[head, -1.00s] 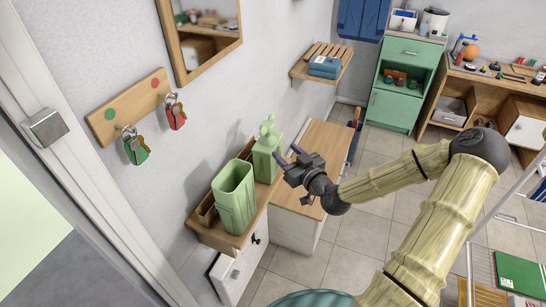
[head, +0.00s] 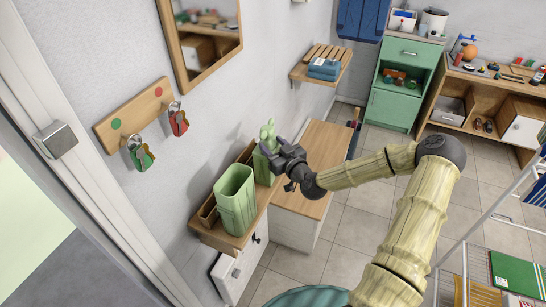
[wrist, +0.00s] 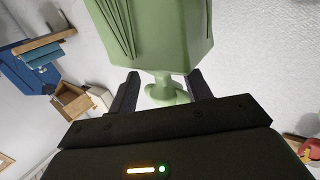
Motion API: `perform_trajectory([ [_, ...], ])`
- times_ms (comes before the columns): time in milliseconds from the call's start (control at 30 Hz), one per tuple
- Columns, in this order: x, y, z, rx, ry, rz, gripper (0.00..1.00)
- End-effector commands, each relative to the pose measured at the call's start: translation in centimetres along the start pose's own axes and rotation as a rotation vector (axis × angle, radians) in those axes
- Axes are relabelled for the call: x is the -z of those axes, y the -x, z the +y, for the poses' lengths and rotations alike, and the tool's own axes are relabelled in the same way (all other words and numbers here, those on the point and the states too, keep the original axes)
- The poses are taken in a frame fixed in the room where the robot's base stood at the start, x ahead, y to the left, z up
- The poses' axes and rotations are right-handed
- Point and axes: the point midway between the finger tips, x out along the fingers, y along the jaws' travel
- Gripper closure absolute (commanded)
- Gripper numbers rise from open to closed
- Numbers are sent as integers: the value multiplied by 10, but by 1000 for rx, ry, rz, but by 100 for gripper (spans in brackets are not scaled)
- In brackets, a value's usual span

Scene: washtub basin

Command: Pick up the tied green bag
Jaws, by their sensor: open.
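The tied green bag (head: 263,168) stands upright on the wooden shelf top by the wall, behind an open green bin (head: 236,195). Its knotted top with two ears (head: 267,130) points up. My gripper (head: 273,148) is open at the bag's upper part, coming from the right and partly covering it. In the wrist view, the bag's pleated body (wrist: 150,35) fills the top, and its narrow neck and knot (wrist: 165,92) lie between the two dark fingers of my gripper (wrist: 164,88). There are gaps beside the knot.
The wooden shelf top (head: 212,236) holds the bin and bag above a white drawer (head: 232,272). A wooden bench (head: 322,150) stands behind my gripper. Keys (head: 140,155) hang from a wall rack at left. Tiled floor (head: 390,210) is open to the right.

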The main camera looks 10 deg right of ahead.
Motion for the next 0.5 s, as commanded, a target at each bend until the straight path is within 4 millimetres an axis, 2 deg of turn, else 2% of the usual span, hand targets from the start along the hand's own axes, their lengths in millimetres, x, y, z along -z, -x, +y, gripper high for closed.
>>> perform_trajectory([
  [100,1,-8,0,0,0,0,51],
  [500,0,-8,0,0,1,0,51],
])
